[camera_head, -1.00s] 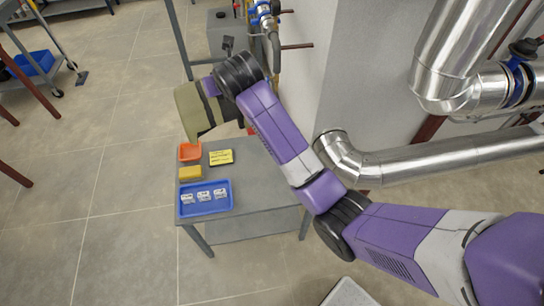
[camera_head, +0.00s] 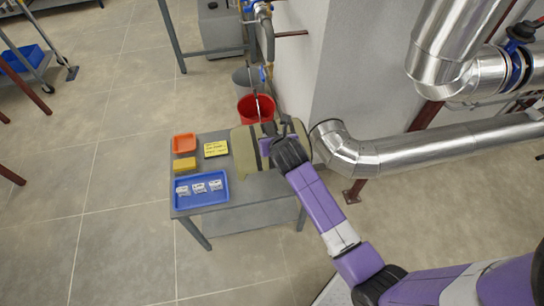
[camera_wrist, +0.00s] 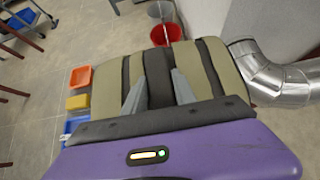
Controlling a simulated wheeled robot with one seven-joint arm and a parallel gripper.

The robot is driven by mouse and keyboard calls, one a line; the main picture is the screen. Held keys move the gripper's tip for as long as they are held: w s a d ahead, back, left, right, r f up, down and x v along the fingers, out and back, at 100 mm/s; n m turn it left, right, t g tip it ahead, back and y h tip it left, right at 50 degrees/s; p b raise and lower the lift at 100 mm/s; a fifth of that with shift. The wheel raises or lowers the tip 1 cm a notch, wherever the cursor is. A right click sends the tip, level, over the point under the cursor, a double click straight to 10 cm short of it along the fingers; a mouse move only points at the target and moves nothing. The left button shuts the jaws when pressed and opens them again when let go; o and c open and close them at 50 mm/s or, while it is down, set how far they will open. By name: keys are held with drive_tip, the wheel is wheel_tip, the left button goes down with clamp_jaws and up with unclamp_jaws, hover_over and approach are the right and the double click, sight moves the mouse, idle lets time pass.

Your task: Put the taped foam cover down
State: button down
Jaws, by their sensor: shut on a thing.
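The taped foam cover (camera_head: 244,157) is an olive-tan block with dark bands. My gripper (camera_head: 277,138) is shut on it at the right part of the grey table (camera_head: 250,215). In the wrist view the cover (camera_wrist: 103,92) lies just ahead of my gripper (camera_wrist: 158,84), whose two grey fingers press on the dark bands. The cover is over the table top or on it; I cannot tell whether it touches. My wrist hides part of the cover in the head view.
On the table's left are a blue tray (camera_head: 180,207) with several labelled packets, an orange bin (camera_head: 184,144), a yellow block (camera_head: 185,164) and a yellow label card (camera_head: 216,148). A red bucket (camera_head: 253,111) stands behind. A silver pipe (camera_head: 400,161) and wall bound the right.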

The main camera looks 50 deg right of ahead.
wheel_tip(320, 180, down, 11)
drive_tip(key=b, duration=0.1)
drive_tip(key=shift+b, duration=0.3)
drive_tip(key=shift+f, duration=0.1)
drive_tip(key=c, duration=1)
unclamp_jaws()
